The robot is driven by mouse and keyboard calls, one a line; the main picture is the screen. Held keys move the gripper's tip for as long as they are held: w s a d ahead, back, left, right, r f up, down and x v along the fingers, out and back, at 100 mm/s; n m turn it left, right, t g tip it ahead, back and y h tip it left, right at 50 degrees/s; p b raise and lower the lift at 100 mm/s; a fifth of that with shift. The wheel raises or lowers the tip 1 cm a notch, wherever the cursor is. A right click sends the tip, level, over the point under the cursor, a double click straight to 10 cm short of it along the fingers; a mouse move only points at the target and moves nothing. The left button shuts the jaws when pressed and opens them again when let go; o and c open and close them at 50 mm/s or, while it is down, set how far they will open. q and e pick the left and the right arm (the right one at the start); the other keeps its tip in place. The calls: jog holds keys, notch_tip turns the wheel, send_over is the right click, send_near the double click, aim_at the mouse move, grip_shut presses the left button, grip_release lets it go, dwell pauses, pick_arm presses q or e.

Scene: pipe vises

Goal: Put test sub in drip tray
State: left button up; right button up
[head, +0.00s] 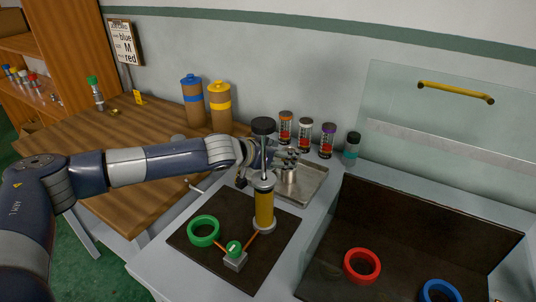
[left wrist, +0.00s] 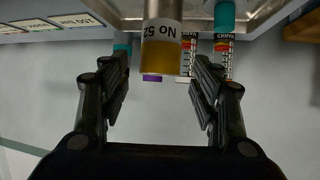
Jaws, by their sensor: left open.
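A grey metal cylinder (head: 288,182) stands in the shallow metal drip tray (head: 314,187) at the back of the bench; my left gripper hides its top in the head view. In the left wrist view, which is upside down, a cylinder with a silver part and an amber part (left wrist: 162,58), labelled "No 52", stands between my open fingers with gaps on both sides. It is probably the test sub, but I cannot tell for sure. The tray wall (left wrist: 262,22) shows beyond it. My left gripper (head: 286,156) is over the tray. My right gripper is not in view.
A yellow cylinder with a black knob (head: 264,208) stands close in front of the gripper on a dark mat (head: 192,240). Several small bottles (head: 304,133) line the wall. A green ring (head: 204,230) lies on the mat. A dark-floored bin (head: 400,225) is at right.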

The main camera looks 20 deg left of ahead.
pick_arm(q)
jog(key=v, duration=0.7)
jog(key=shift+s+b, duration=0.25)
jog(key=shift+b, duration=0.1)
jog(key=shift+a+r, duration=0.1)
